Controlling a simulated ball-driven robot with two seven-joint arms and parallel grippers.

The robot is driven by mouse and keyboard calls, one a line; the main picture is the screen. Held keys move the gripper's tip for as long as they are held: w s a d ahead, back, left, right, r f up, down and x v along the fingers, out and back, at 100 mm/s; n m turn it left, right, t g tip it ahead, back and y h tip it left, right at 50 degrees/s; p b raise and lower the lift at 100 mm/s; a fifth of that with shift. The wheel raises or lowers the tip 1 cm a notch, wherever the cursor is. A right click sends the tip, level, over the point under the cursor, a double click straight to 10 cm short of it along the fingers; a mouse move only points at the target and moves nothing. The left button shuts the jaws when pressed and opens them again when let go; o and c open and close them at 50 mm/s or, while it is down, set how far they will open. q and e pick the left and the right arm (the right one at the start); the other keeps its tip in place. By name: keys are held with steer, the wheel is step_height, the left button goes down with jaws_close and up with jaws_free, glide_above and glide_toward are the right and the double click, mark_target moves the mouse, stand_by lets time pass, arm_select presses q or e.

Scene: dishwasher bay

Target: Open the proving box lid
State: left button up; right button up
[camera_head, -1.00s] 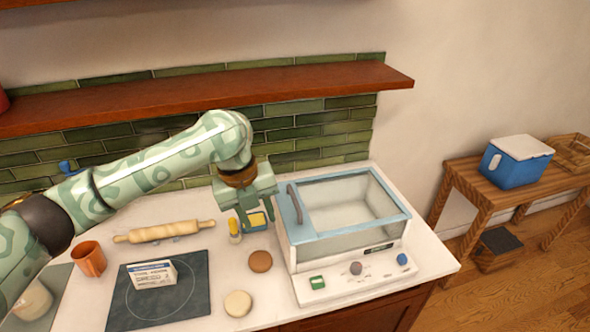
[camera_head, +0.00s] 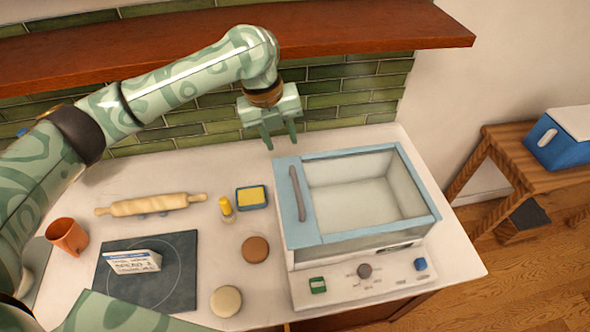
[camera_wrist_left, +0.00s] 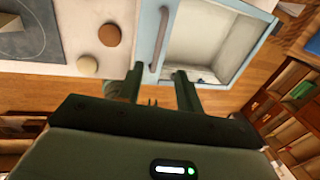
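The proving box (camera_head: 330,274) is a white box on the worktop with knobs on its front. Its lid (camera_head: 309,227) has a light blue frame around a clear pane and appears shut. A grey-brown bar handle (camera_head: 297,194) runs along the lid's left side. My left gripper (camera_head: 281,140) is open and empty, near the back left corner of the lid and apart from it. In the left wrist view, the handle (camera_wrist_left: 159,40) lies ahead between the open fingers of the left gripper (camera_wrist_left: 160,72), and the lid (camera_wrist_left: 241,8) shows beyond. My right gripper is not in view.
Left of the box are a yellow sponge in a dish (camera_head: 251,197), a small yellow bottle (camera_head: 226,207), round brown (camera_head: 255,249) and cream (camera_head: 226,301) pieces, and a rolling pin (camera_head: 150,205). A wooden shelf (camera_head: 330,30) juts out above the left arm's hand.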

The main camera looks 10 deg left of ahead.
mark_target(294, 181)
arm_select(q)
steer(key=d+f, duration=0.1)
steer(key=f, duration=0.3)
steer(key=f+b, duration=0.1)
steer(key=f, duration=0.4)
steer(key=w+d+f, duration=0.1)
steer(key=f, duration=0.4)
steer(key=shift+d+f, duration=0.1)
steer(key=shift+d, duration=0.2)
jaws_close()
